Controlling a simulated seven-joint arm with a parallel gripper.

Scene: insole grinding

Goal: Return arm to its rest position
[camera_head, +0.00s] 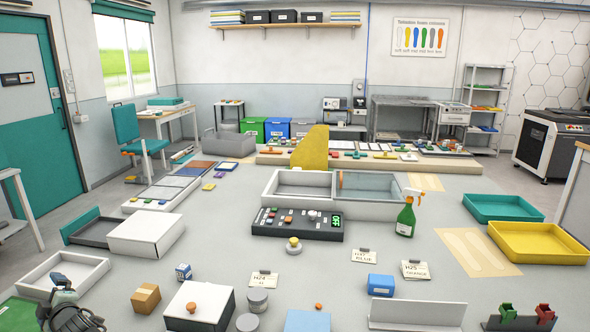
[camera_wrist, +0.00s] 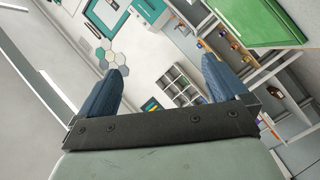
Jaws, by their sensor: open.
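My gripper (camera_wrist: 165,66) shows in the wrist view with its two blue fingers wide apart and nothing between them. The room lies tilted behind the fingers, with shelves and a green panel at the upper right. In the camera_head view a dark part of my arm (camera_head: 75,312) shows at the bottom left corner, beside the white open tray (camera_head: 62,272).
A white lidded box (camera_head: 146,236), a small cardboard box (camera_head: 145,297) and a white box with an orange knob (camera_head: 200,306) stand near the arm. A control panel (camera_head: 297,232), a two-part basin (camera_head: 300,184) and a spray bottle (camera_head: 406,216) stand mid-table. Teal (camera_head: 503,207) and yellow (camera_head: 540,243) trays lie right.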

